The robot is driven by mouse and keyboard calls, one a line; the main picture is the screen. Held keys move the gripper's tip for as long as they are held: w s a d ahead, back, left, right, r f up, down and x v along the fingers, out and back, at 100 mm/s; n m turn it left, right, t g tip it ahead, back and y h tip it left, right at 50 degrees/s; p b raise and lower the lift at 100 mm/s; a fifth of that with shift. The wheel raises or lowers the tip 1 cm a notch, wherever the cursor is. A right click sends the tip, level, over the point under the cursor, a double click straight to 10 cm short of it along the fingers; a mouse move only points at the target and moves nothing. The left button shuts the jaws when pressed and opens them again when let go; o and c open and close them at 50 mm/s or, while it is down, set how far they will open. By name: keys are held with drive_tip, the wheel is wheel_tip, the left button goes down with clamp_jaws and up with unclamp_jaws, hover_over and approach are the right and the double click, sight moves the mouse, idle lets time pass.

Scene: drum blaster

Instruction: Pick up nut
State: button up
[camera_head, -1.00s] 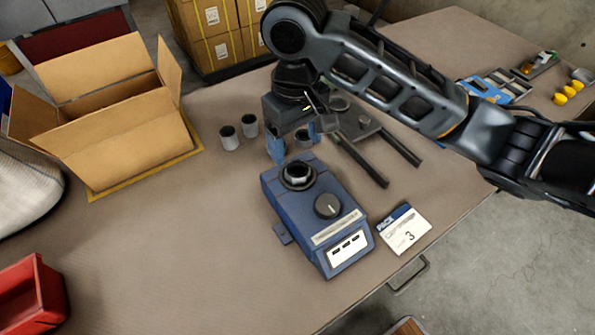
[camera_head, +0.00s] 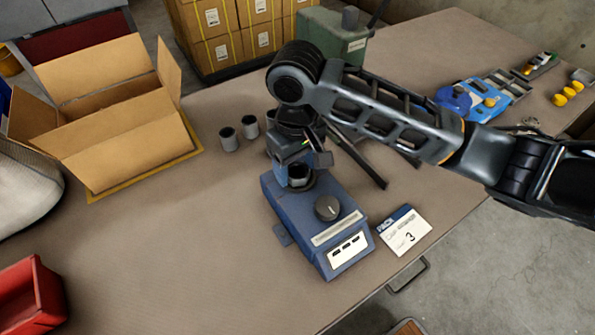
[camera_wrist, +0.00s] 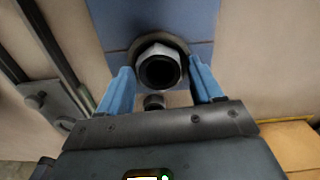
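The nut (camera_wrist: 159,70) is a light metal hex ring with a dark bore. It sits on the dark round seat on top of a blue machine (camera_head: 322,226) with a black knob. In the head view the nut (camera_head: 298,172) shows just below my gripper (camera_head: 296,160). In the wrist view my gripper (camera_wrist: 162,88) has its two blue fingers apart, one on each side of the nut. The fingers look clear of the nut, with nothing held. I cannot tell the exact height of the fingertips above the nut.
An open cardboard box (camera_head: 115,140) is at the left, and a red bin (camera_head: 32,295) at lower left. The table left of the machine is clear.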

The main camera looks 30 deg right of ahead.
drive_tip(key=c, duration=1)
drive_tip(key=shift+r, duration=0.55)
drive_tip(key=r, duration=0.3)
drive_tip(key=shift+d+r, duration=0.2)
drive_tip(key=shift+d, duration=0.15)
drive_tip(key=s+d+r, duration=0.3)
drive_tip(key=d+r, duration=0.3)
drive_tip(key=d, duration=0.4)
drive_tip(key=shift+d+r, duration=0.25)
drive_tip(key=shift+d, duration=0.05)
